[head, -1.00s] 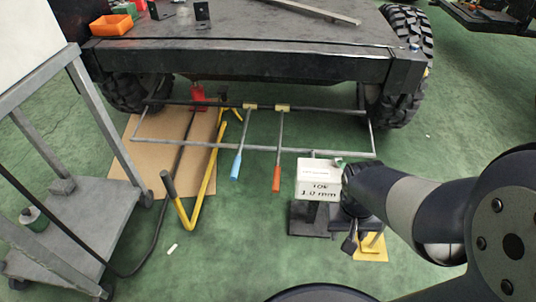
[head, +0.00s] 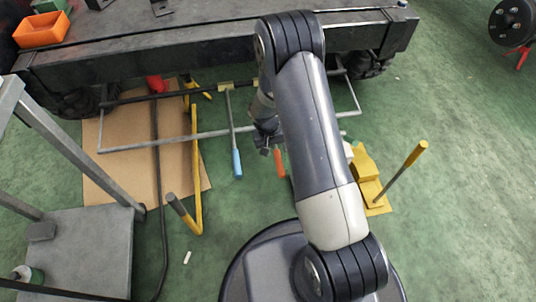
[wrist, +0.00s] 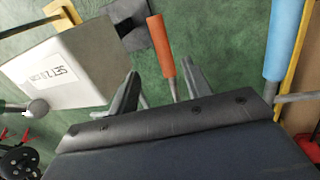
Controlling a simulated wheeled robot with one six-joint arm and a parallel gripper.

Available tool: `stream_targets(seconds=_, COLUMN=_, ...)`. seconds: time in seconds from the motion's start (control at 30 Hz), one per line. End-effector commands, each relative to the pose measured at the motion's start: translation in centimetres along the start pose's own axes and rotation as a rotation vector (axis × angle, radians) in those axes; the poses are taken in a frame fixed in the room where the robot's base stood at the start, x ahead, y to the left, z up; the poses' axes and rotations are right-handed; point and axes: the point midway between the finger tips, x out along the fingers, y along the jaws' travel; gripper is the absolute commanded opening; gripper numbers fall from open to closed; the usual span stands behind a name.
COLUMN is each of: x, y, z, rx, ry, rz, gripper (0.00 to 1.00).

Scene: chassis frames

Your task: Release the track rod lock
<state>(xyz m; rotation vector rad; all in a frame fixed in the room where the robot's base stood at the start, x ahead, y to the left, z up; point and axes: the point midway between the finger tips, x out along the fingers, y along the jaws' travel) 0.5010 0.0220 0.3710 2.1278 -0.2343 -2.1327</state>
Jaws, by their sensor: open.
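Two long grey levers hang from the rod frame under the vehicle's front. One has a blue handle (head: 237,163), the other an orange handle (head: 279,163); I cannot tell which one is the track rod lock. A pale clamp block (head: 225,86) sits on the bar at the blue lever's top; the orange lever's top is hidden behind my arm. My gripper (head: 265,150) is open and empty, just left of the orange handle in the head view. In the wrist view the orange handle (wrist: 161,45) shows between and beyond my open fingers, with the blue handle (wrist: 284,40) to the right.
A white labelled box (wrist: 75,70) is close to my left finger in the wrist view. A yellow stand (head: 365,170) with a yellow-handled lever (head: 405,170) is at right. A grey trolley (head: 85,245) stands left. Cardboard (head: 120,165) lies under the frame.

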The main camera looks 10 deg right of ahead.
Motion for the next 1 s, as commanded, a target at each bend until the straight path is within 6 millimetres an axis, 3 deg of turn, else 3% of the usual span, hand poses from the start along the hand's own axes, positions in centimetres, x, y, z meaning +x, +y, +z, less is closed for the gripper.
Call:
stream_targets(seconds=0.17, x=1.6, y=-0.2, z=-0.1, rx=0.001, ry=-0.003, rz=0.002, gripper=0.47)
stream_targets(seconds=0.63, x=9.8, y=-0.2, z=-0.1, rx=0.0, ry=-0.002, rz=0.001, gripper=0.47)
stream_targets(seconds=0.8, x=11.0, y=-0.1, z=-0.1, rx=0.002, ry=-0.002, rz=0.001, gripper=0.47)
stream_targets(seconds=1.0, x=11.2, y=-0.1, z=-0.1, rx=0.002, ry=-0.001, rz=0.001, gripper=0.47)
